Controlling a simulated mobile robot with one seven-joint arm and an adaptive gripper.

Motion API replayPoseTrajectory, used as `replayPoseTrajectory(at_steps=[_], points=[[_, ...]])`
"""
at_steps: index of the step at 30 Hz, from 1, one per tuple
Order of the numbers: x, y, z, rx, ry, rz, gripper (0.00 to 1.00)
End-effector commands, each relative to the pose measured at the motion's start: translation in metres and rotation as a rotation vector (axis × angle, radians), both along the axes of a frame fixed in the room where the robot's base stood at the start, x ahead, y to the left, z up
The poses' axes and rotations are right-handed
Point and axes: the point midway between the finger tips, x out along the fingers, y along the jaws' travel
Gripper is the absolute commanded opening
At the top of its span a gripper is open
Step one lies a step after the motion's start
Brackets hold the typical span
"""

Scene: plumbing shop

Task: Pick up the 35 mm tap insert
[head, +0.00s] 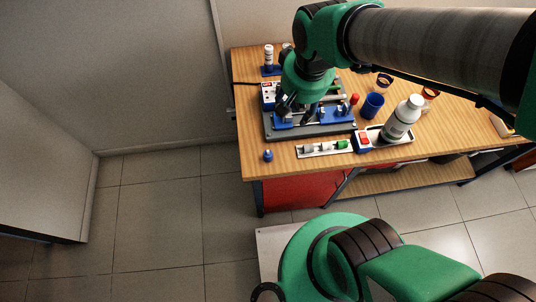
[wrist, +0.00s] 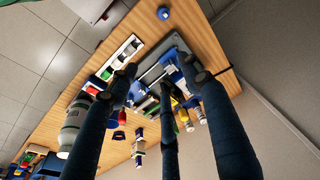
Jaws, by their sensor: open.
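My gripper (head: 293,106) is over the left part of the workbench (head: 258,166), above a grey and blue fixture (head: 325,118). In the wrist view my gripper (wrist: 160,76) has its dark fingers spread and nothing between them. I cannot tell for sure which piece is the 35 mm tap insert. A shallow white tray (head: 304,153) at the front edge holds several small grey, white and green pieces; the tray also shows in the wrist view (wrist: 108,71). A small blue piece (head: 267,155) stands alone left of the tray and shows in the wrist view (wrist: 163,13).
A white bottle (head: 402,118) stands in a tray at the right. A blue cup (head: 372,105) and a red piece (head: 355,99) are behind it. A white bottle in a blue holder (head: 269,56) is at the back left. The bench's front left corner is mostly clear.

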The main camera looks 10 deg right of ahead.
Motion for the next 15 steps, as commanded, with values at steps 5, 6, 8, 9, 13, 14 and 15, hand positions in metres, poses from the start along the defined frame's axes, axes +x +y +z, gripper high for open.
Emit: replayPoseTrajectory(at_steps=[5, 6, 8, 9, 13, 14, 15], points=[[0.007, 0.031, -0.055, -0.016, 0.096, 0.013, 0.49], [0.007, 0.037, -0.067, -0.019, 0.115, 0.014, 0.49], [0.008, 0.044, -0.082, -0.025, 0.138, 0.016, 0.49], [0.007, 0.049, -0.091, -0.030, 0.151, 0.017, 0.49], [0.006, 0.059, -0.112, -0.040, 0.182, 0.018, 0.49], [0.005, 0.061, -0.116, -0.042, 0.187, 0.018, 0.49], [0.005, 0.062, -0.120, -0.043, 0.192, 0.018, 0.49]])
